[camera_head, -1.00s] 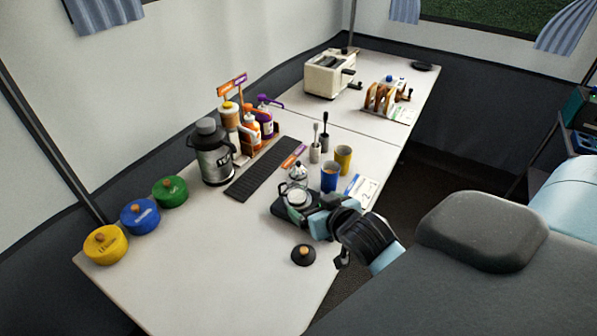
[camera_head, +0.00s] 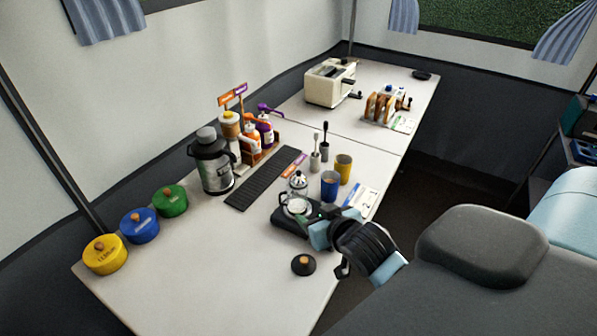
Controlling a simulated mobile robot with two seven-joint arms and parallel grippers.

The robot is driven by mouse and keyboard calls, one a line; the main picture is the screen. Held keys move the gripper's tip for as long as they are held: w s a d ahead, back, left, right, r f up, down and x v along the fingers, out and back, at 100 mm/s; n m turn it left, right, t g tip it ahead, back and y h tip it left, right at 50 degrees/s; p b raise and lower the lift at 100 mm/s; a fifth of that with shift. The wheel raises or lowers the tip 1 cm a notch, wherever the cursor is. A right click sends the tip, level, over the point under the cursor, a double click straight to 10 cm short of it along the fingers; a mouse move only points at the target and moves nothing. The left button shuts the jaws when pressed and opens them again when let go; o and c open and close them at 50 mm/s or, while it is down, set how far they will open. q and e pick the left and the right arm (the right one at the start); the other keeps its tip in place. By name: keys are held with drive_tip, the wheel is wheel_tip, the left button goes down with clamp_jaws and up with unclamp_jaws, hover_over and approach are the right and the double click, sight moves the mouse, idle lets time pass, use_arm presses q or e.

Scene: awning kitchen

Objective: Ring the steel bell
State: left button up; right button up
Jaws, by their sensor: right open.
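I cannot tell whether the gripper touches the bell. My left gripper is not in view.
A blue cup (camera_head: 330,185) and a yellow cup (camera_head: 343,168) stand right of the bell. A black lid (camera_head: 303,265) lies nearer. A dark slatted mat (camera_head: 264,180), a steel flask (camera_head: 213,165) and several coloured tins stand left.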

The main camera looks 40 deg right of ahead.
clamp_jaws()
idle(1.3)
